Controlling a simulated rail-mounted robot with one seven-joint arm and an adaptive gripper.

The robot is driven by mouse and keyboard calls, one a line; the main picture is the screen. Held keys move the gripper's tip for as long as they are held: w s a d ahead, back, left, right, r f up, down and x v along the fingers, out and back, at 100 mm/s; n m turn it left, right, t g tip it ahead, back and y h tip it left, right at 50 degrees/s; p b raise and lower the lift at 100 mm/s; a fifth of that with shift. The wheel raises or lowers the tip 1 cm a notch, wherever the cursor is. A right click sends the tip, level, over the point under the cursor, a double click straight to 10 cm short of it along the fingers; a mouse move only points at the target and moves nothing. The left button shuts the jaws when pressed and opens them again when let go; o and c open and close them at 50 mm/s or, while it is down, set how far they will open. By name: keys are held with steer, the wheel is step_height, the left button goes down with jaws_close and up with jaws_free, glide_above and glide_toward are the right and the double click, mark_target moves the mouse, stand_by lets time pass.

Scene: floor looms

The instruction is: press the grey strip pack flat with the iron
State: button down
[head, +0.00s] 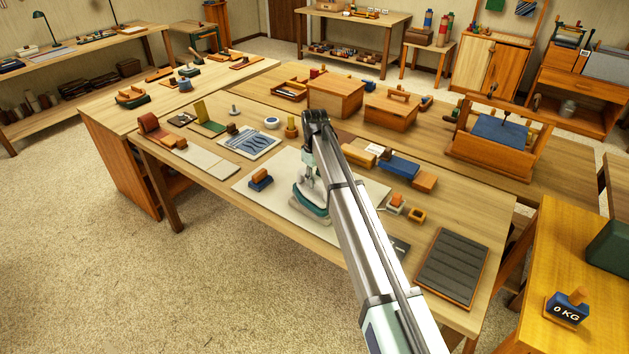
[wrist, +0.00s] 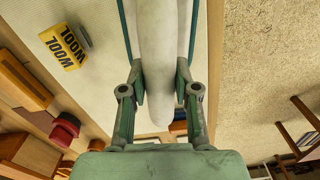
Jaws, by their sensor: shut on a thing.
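The iron (head: 311,208), with a teal and pale body, is upright over the cream mat (head: 285,175) in the middle of the front table. My gripper (head: 309,183) is shut on its pale handle. In the wrist view the two green fingers of my gripper (wrist: 160,97) clasp the pale rounded handle (wrist: 157,60) from both sides. I cannot tell whether the iron touches the mat or hovers just above it. I cannot tell for sure which thing is the grey strip pack; a dark grey ribbed panel (head: 452,266) lies in a wooden frame at the right.
A yellow block marked WOOL (wrist: 62,46) shows in the wrist view. A sheet with blue-grey strips (head: 249,141) lies behind left. Wooden boxes (head: 336,94) stand behind my arm. The mat's front left is clear.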

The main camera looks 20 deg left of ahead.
steer(key=shift+r+p, duration=1.1)
steer(key=shift+r, duration=1.7)
